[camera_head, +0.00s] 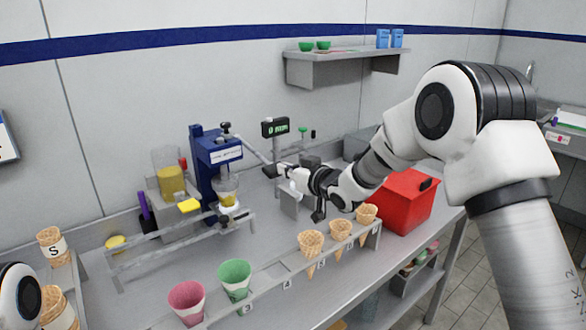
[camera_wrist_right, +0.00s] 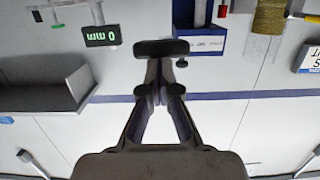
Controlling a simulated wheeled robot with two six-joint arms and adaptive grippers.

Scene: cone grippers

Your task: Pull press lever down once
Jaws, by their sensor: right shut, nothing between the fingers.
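In the right wrist view, the shut fingertips (camera_wrist_right: 161,48) are in the middle and the blue press (camera_wrist_right: 208,38) is upside down beyond. My left gripper is out of the head view.
A display (camera_head: 275,127) with green digits stands right of the press. Waffle cones (camera_head: 311,244) and pink (camera_head: 187,301) and green (camera_head: 235,279) cups sit in the front rack. A red box (camera_head: 405,205) is at the right. A low rail (camera_head: 165,250) runs before the press.

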